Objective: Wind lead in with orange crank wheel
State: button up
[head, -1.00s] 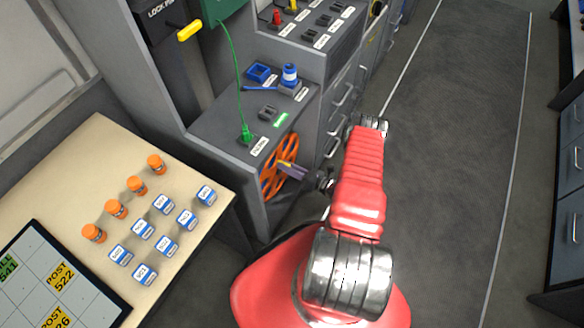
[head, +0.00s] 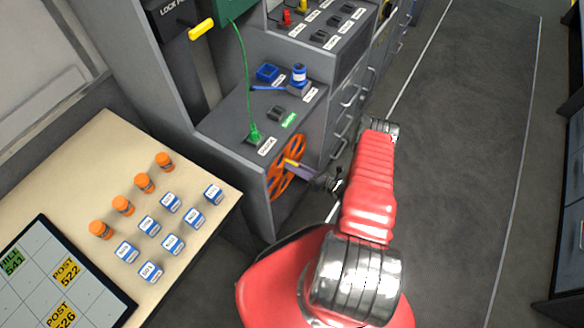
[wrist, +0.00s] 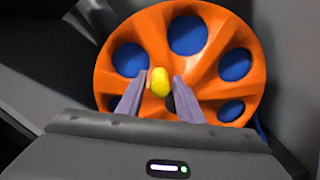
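The orange crank wheel (head: 274,184) stands upright on the end face of the grey console, and fills much of the wrist view (wrist: 276,62), with blue showing through its round holes. Its yellow knob (wrist: 160,82) stands between my two purple finger tips. My gripper (wrist: 161,78) is open around the knob, with a thin gap at the right finger; contact at the left finger is unclear. In the head view my gripper (head: 294,166) is at the wheel's right side. A green lead (head: 246,75) runs from a green panel down to a plug (head: 255,134) on the console.
A beige table (head: 105,145) at the left holds orange-capped jars (head: 144,182), blue-and-white boxes (head: 149,226) and a dark-edged board (head: 35,250). The dark aisle floor (head: 460,130) at the right is clear.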

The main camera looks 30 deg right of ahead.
jog(key=shift+o, duration=0.6)
jog(key=shift+s+d, duration=0.15)
jog(key=shift+s, duration=0.1)
jog(key=v, duration=1.3)
jog(key=shift+s+f, duration=0.1)
